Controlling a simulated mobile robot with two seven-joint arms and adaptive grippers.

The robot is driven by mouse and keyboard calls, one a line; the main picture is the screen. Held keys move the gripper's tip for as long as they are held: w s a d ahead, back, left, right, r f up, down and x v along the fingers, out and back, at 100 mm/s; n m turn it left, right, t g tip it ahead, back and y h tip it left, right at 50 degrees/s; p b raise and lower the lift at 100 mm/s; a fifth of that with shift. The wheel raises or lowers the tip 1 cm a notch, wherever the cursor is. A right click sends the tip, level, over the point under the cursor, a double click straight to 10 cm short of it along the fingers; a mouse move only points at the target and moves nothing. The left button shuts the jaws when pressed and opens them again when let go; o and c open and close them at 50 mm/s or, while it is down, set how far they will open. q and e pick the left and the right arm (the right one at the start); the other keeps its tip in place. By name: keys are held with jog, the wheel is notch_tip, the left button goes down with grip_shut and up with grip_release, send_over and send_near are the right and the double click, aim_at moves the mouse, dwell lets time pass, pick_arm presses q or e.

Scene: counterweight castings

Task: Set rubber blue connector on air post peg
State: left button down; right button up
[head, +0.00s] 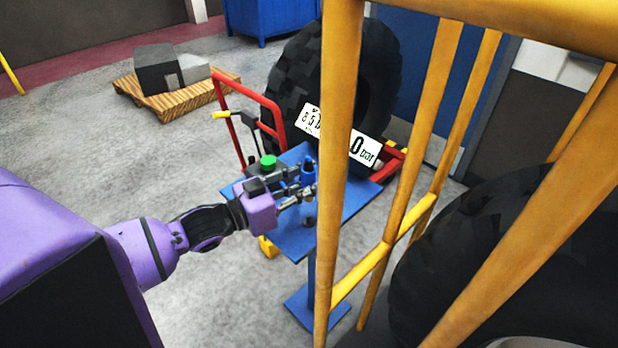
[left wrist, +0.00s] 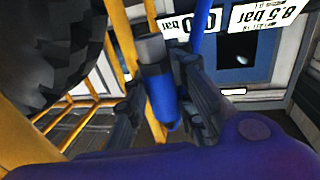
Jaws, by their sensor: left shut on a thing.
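The rubber blue connector (head: 308,174) stands about upright in my left gripper (head: 298,194), above the blue stand's top plate (head: 345,200) in the head view. The left wrist view shows the connector's blue body (left wrist: 163,100) between the two dark fingers of the left gripper (left wrist: 163,108), with a dark collar and a grey cylindrical part (left wrist: 150,46) in line with it. I cannot tell whether that grey part belongs to the connector or is the air post peg. The peg is not clearly made out. My right gripper is not in view.
Yellow rails (head: 342,150) stand close to the right of the stand. A green button (head: 268,162) is at the plate's left. A red trolley (head: 262,98) and large tyre (head: 300,62) are behind, with pressure signs (head: 366,152). A pallet (head: 190,96) lies far left.

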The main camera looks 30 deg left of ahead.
pick_arm(q)
notch_tip(320, 180, down, 3)
jog(key=shift+f+b, duration=0.1)
jog(key=shift+b, duration=0.4)
jog(key=shift+f, duration=0.55)
jog(key=shift+f+b, duration=0.1)
jog(key=shift+b, duration=0.2)
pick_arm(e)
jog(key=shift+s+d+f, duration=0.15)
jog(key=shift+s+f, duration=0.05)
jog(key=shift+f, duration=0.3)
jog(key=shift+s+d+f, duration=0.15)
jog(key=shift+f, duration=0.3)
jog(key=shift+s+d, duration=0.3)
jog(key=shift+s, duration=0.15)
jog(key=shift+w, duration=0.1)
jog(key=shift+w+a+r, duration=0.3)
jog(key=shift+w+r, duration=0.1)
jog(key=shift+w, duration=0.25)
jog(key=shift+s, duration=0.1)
